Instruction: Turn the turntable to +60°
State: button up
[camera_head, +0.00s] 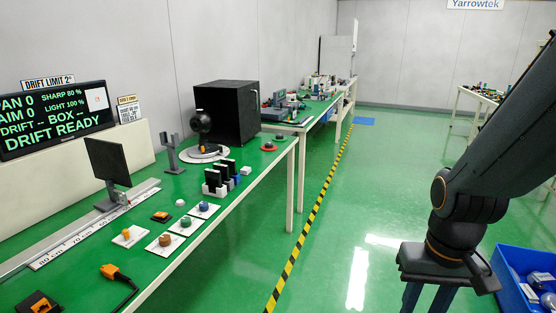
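The turntable (188,156) is a white round disc on the green bench, in front of a black box. A black round-headed device (202,124) stands upright on it, with a small orange mark near its base. The turntable's scale is too small to read. My gripper (427,300) hangs at the lower right over the floor, well away from the bench. Its two dark fingers point down with a gap between them, and nothing shows between them. The fingertips are cut off by the bottom edge. The screen (55,118) reads "AIM 0" and "DRIFT READY".
The black box (228,112) stands behind the turntable. A dark panel (108,160) on a scaled rail, coloured knobs (165,240) and a rack of black plates (219,180) occupy the bench's near part. A blue bin (510,262) is at right. The striped floor aisle is clear.

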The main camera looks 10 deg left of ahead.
aim_at(214, 149)
jog(key=u, duration=0.65)
jog(key=i, duration=0.6)
jog(key=u, duration=0.75)
jog(key=k, duration=0.25)
jog(key=z, duration=1.1)
jog(key=i, duration=1.4)
jog(key=u, duration=0.6)
